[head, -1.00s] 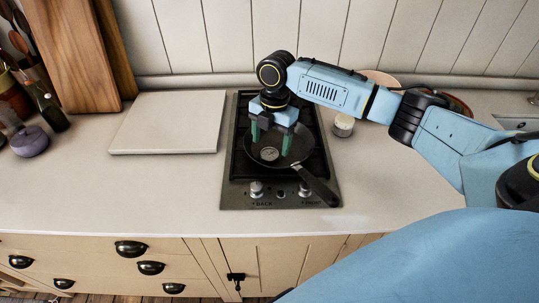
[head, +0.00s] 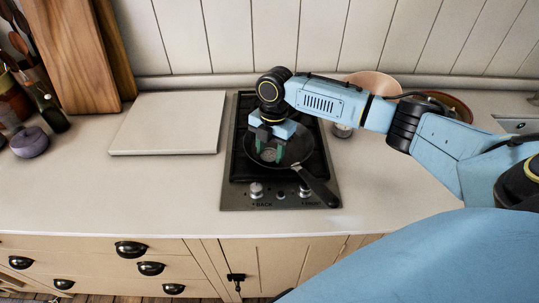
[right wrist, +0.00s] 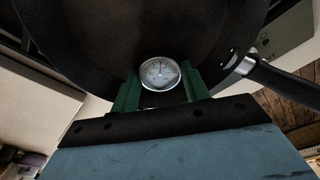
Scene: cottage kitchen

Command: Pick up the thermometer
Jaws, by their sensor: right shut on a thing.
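The thermometer (right wrist: 160,74) is a round white dial with a silver rim. In the right wrist view it sits between the green fingertips of my right gripper (right wrist: 160,92), over the dark pan (right wrist: 90,40). In the head view the thermometer (head: 269,155) shows small and partly behind the fingers. My right gripper (head: 267,152) points down into the black frying pan (head: 291,160) and is shut on the thermometer. Whether the thermometer still touches the pan floor cannot be told. My left gripper is not in view.
The pan stands on a black cooktop (head: 232,180), its handle (head: 318,188) towards the front right. A pale board (head: 168,122) lies to the left. A small jar (head: 342,131) and bowls (head: 374,84) stand to the right, partly behind my arm. The front counter is clear.

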